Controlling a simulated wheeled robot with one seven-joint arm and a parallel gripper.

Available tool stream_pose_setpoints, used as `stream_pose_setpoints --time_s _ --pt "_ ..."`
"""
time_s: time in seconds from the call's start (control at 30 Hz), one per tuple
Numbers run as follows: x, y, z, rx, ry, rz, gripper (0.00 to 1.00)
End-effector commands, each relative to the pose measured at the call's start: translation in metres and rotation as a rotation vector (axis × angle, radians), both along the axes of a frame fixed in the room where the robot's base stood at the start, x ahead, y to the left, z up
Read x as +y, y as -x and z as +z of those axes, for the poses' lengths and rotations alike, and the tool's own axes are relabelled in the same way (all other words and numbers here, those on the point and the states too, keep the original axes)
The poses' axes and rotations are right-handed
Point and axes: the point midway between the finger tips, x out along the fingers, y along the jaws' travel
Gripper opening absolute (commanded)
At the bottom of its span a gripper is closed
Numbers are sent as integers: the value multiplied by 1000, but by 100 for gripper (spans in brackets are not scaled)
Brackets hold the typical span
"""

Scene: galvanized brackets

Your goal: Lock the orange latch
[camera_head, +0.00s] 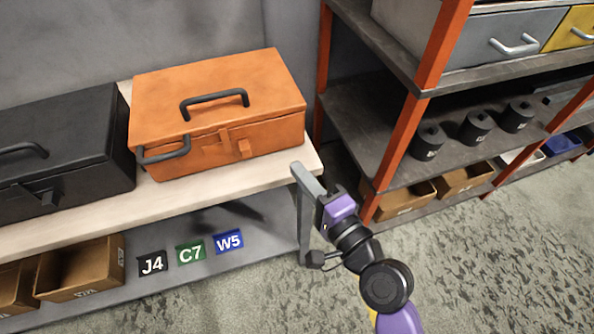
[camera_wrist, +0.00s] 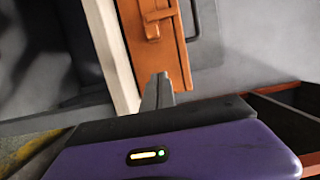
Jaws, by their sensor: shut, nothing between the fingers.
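An orange case (camera_head: 215,108) with a black top handle stands on the pale bench top, its lid down. The case front also shows in the wrist view (camera_wrist: 163,62), with a latch piece (camera_wrist: 152,30) near the top. I cannot tell whether the latch is locked. My gripper (camera_head: 298,168) is shut and empty, in front of the bench's right end and apart from the case. Its fingertips also show in the wrist view (camera_wrist: 160,78), below the case.
A black case (camera_head: 65,155) stands left of the orange one. The bench top (camera_head: 225,192) has a narrow bare strip in front. Below are cardboard bins (camera_head: 82,268) and lettered tags. A rack with orange posts (camera_head: 400,157) stands at right.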

Motion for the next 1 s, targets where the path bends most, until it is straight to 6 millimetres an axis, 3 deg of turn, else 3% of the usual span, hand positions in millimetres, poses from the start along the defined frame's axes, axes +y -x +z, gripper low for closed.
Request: stream_pose_setpoints --time_s 0.37,0.63,1.0 --pt "38 -65 2 -1 2 3 0" --pt "70 -55 2 2 1 1 0" --pt "76 -53 0 0 0 0 0"
